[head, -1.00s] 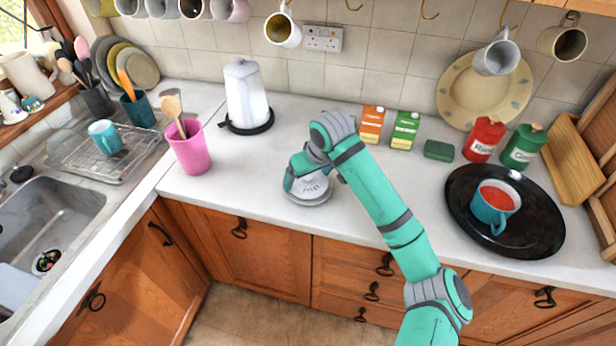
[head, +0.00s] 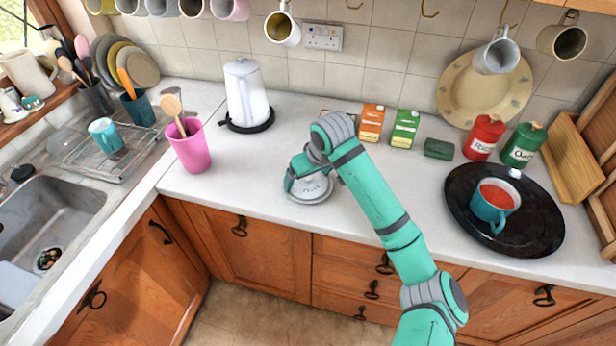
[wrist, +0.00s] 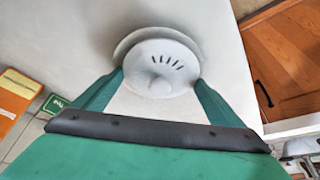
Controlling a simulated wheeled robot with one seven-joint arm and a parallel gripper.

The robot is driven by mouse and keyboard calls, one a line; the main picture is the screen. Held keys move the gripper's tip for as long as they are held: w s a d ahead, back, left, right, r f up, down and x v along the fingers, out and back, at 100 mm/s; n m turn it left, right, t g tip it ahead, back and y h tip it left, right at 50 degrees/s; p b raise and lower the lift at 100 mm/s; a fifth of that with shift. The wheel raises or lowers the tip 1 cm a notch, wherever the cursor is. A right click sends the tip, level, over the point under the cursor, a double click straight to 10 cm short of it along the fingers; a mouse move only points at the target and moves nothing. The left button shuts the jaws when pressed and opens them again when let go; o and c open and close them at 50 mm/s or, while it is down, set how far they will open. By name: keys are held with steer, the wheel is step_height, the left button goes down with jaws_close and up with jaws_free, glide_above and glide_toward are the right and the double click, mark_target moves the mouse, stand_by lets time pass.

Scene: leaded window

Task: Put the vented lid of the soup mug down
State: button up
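The vented lid (wrist: 160,68) is a pale grey disc with a row of dark slots, seen between my fingertips in the wrist view. It also shows in the head view (head: 314,188), low over the worktop. A wider pale round edge shows behind it; I cannot tell whether this is part of the lid. My gripper (wrist: 159,78) has one finger against each side of the lid and appears shut on it. In the head view my gripper (head: 300,178) partly hides the lid. The teal soup mug (head: 488,212), with red soup, stands uncovered on the black round tray (head: 535,235).
The white worktop (head: 250,168) is clear around the lid. A pink pot (head: 190,150) and white kettle (head: 246,90) stand left. Orange (head: 371,122) and green (head: 405,128) cartons, a dark green block (head: 438,149) and red (head: 485,138) and green (head: 522,147) canisters stand behind.

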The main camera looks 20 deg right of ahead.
steer(key=shift+s+f, duration=0.1)
steer(key=shift+f, duration=0.2)
steer(key=shift+r, duration=0.4)
steer(key=v, duration=1.2)
steer(key=shift+r, duration=0.35)
